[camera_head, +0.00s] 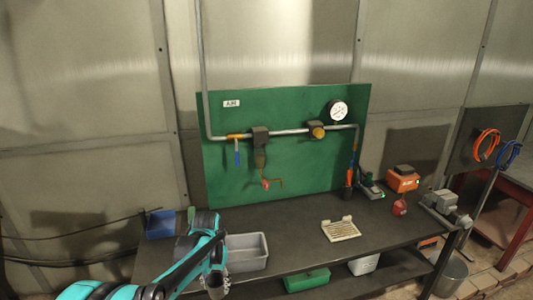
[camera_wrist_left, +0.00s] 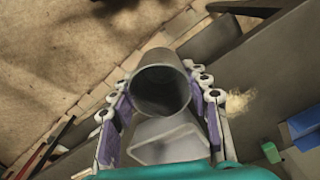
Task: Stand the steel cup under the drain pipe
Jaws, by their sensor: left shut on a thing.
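The steel cup (camera_wrist_left: 161,85) shows in the left wrist view as a grey cylinder with its dark open mouth facing the camera. My left gripper (camera_wrist_left: 165,100) is shut on it, with purple finger pads on both sides. In the head view my left gripper (camera_head: 217,284) is low, by the front edge of the bench; the cup is not clearly visible there. My right gripper is not in view.
The dark bench (camera_head: 290,225) has free room below the drain pipe. A grey bin (camera_head: 246,252) stands near my left arm and a blue bin (camera_head: 160,224) at the back left. A beige slatted plate (camera_head: 341,229) lies to the right, with an orange device (camera_head: 402,180) beyond.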

